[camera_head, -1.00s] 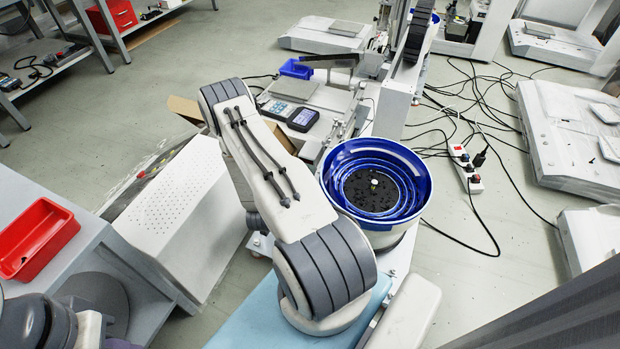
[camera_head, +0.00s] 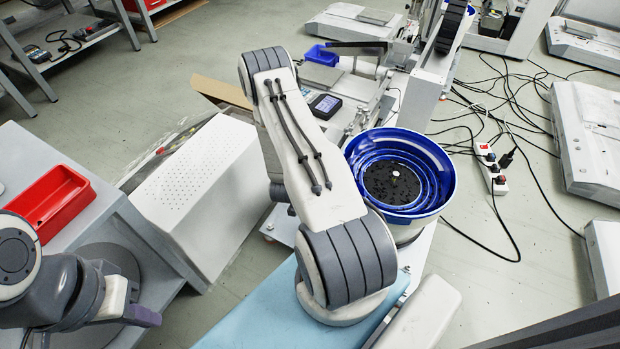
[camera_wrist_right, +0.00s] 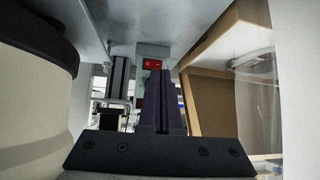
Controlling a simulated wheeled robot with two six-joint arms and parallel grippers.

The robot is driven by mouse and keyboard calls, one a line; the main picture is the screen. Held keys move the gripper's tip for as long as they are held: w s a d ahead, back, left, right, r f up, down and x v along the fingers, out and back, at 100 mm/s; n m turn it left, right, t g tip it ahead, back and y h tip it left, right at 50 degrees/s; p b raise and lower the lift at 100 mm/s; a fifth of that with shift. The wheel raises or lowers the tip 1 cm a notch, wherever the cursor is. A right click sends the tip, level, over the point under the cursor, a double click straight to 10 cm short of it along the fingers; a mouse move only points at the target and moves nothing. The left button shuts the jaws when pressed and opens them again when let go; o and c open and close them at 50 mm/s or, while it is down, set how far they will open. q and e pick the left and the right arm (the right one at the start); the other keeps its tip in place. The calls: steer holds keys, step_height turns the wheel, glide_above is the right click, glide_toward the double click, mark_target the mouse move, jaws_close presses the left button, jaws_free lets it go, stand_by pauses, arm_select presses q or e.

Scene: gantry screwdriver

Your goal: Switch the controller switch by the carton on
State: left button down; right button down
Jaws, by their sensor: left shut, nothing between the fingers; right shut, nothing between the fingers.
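The controller switch (camera_wrist_right: 152,64), a red rocker on a small grey-green box, shows in the right wrist view under a metal surface. My right gripper (camera_wrist_right: 171,80) is shut and empty, its dark fingers pointing towards the switch and overlapping the area just below and right of it. I cannot tell whether they touch. The carton (camera_wrist_right: 213,105) stands open to the right of the switch; its flap (camera_head: 222,92) shows in the head view behind my right arm. The switch and right gripper are hidden in the head view. My left gripper (camera_head: 146,317) is shut and empty at the lower left.
A blue bowl feeder (camera_head: 447,190) stands right of my right arm. A white perforated cabinet (camera_head: 198,185) is on the left, beside a grey bench with a red bin (camera_head: 50,200). Cables and a power strip (camera_head: 490,168) lie on the right floor.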

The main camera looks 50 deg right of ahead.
steer(key=b+x, duration=0.3)
steer(key=x, duration=0.3)
steer(key=shift+f, duration=0.35)
steer(key=d+b, duration=0.1)
steer(key=w+d+b, duration=0.1)
steer(key=d, duration=0.1)
steer(key=shift+w+d+b, duration=0.15)
steer(key=shift+b, duration=0.15)
steer(key=shift+w+d+r, duration=0.15)
steer(key=shift+d+r, duration=0.05)
steer(key=shift+d, duration=0.2)
steer(key=shift+d, duration=0.1)
